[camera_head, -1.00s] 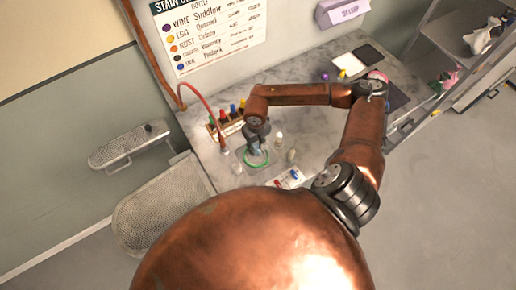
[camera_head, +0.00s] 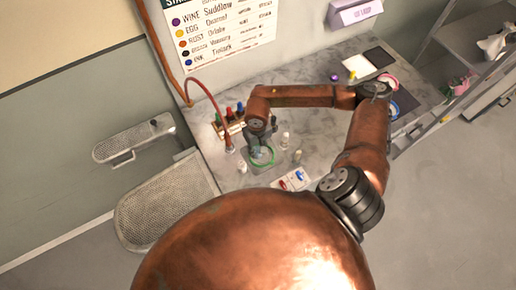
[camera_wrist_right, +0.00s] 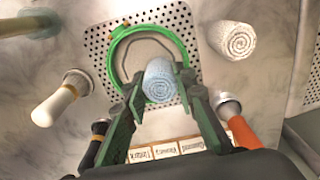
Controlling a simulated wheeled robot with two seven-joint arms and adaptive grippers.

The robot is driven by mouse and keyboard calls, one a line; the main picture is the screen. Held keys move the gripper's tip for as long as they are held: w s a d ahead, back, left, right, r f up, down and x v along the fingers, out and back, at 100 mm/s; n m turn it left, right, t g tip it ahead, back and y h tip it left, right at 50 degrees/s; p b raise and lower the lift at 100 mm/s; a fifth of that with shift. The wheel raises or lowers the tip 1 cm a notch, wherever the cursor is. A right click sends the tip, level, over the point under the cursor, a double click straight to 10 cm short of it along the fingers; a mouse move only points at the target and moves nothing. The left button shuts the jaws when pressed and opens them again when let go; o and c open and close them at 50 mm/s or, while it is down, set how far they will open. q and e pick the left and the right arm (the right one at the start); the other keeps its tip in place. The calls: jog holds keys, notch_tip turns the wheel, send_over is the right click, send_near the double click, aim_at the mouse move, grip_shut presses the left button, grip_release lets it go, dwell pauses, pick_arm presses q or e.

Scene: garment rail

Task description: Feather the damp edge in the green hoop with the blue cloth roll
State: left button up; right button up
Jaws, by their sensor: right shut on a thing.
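My right gripper (camera_wrist_right: 159,84) is shut on the blue cloth roll (camera_wrist_right: 160,80), which stands between its fingertips in the right wrist view. The roll is over the near part of the green hoop (camera_wrist_right: 113,52). A thin dark curved line shows on the pale fabric inside the hoop, left of and behind the roll. I cannot tell whether the roll touches the fabric. In the head view the right gripper (camera_head: 258,142) is over the green hoop (camera_head: 272,160) and mostly hides the roll. My left gripper is not in view.
A white cloth roll (camera_wrist_right: 238,40) lies right of the hoop, beside a perforated plate (camera_wrist_right: 185,20). Several capped bottles stand around, with a rack (camera_head: 230,128) behind the hoop. A red hose (camera_head: 212,92) arches at the left. The marble counter (camera_head: 315,125) has free room on the right.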

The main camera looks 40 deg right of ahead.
jog(key=shift+s+a+f, duration=0.1)
jog(key=shift+s+a, duration=0.15)
jog(key=shift+s, duration=0.3)
jog(key=shift+s+d+f+b, duration=0.1)
jog(key=shift+s+b, duration=0.45)
jog(key=shift+s, duration=0.05)
jog(key=shift+s+d, duration=0.5)
jog(key=shift+d, duration=0.2)
jog(key=shift+w+d+r+b, duration=0.15)
jog(key=shift+d+r+b, duration=0.05)
jog(key=shift+d+b, duration=0.25)
jog(key=shift+w, duration=0.1)
jog(key=shift+w+d+f+b, duration=0.1)
jog(key=shift+w+d+b, duration=0.15)
jog(key=shift+d+b, duration=0.2)
jog(key=shift+w, duration=0.1)
